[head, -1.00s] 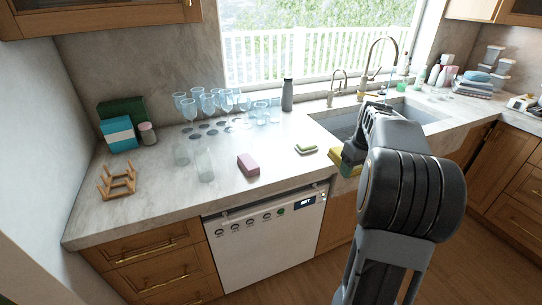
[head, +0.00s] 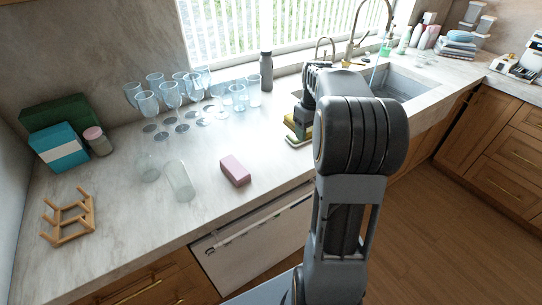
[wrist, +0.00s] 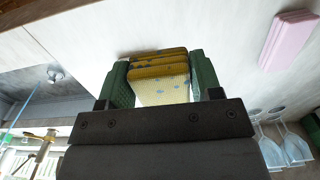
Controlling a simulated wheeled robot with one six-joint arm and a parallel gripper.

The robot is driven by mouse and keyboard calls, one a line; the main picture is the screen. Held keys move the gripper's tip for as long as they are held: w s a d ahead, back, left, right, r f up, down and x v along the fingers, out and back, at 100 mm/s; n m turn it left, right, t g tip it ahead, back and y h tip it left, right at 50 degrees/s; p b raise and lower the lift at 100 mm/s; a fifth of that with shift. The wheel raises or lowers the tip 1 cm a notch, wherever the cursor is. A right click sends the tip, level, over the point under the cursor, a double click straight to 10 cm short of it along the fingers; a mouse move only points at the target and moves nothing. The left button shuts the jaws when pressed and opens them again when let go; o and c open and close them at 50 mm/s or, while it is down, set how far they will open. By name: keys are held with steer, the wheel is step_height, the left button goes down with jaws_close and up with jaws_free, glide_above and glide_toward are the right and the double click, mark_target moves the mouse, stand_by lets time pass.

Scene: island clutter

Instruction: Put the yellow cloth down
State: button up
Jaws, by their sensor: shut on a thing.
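The yellow cloth (wrist: 159,75) is a folded, layered piece with pale blue spots, seen in the wrist view between the two green fingers of my gripper (wrist: 161,66). The fingers are shut on it from both sides. In the head view my gripper (head: 297,122) is over the counter, left of the sink. A bit of the yellow cloth (head: 303,129) shows there, partly hidden by my arm. I cannot tell whether the cloth touches the counter (head: 270,165).
The sink (head: 405,85) is at right.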

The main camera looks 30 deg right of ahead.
steer(key=w+a+f, duration=0.1)
steer(key=a+f, duration=0.1)
steer(key=a, duration=0.3)
steer(key=p, duration=0.1)
glide_above(275, 166)
steer(key=d, duration=0.1)
steer(key=f, duration=0.4)
steer(key=shift+s+f, duration=0.3)
steer(key=shift+w+a+f, duration=0.1)
steer(key=shift+a+f, duration=0.3)
steer(key=shift+f, duration=0.25)
steer(key=shift+w+a+f, duration=0.1)
steer(key=shift+a+f, duration=0.1)
steer(key=shift+f, duration=1.55)
steer(key=shift+f, duration=0.35)
steer(key=o, duration=1)
